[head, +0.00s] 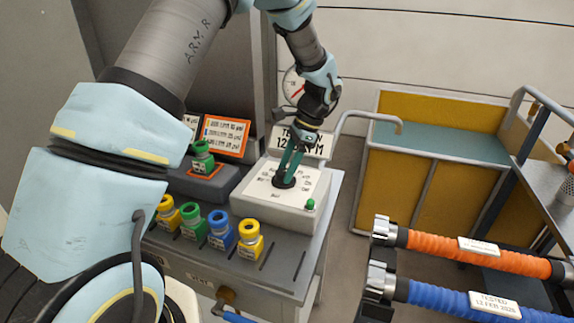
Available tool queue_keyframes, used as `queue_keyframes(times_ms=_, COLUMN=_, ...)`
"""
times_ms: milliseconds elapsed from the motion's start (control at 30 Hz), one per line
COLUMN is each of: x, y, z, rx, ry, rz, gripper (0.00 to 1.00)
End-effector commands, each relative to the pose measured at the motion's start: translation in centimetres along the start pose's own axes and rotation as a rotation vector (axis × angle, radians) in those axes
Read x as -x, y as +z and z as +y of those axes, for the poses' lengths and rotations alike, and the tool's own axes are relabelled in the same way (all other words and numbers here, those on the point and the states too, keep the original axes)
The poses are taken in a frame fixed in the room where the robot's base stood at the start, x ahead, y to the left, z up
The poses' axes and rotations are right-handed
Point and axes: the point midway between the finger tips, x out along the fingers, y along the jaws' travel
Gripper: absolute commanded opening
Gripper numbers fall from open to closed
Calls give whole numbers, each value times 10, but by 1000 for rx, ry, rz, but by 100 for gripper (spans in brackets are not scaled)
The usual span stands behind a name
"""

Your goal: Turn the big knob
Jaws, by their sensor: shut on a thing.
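The big knob (284,181) is a dark round knob in the middle of a white dial panel (259,191) with markings around it. The panel is the sloped top of a light box on the grey cabinet. My gripper (287,173) comes down from above with its green fingers shut on the knob. The fingers cover part of the knob, so which marking it points at cannot be made out.
Yellow, green and blue bottles (220,230) stand in a row at the cabinet's front left. A small green button (311,204) is on the box. A gauge (294,86) and bent pipe (370,116) are behind. Orange (440,246) and blue (450,297) hoses lie at right.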

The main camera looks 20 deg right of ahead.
Motion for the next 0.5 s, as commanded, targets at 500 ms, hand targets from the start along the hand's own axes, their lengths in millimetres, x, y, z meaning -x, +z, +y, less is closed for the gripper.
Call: queue_keyframes(times_ms=500, x=0, y=1, z=-4, rx=444, ry=185, rz=1, gripper=2)
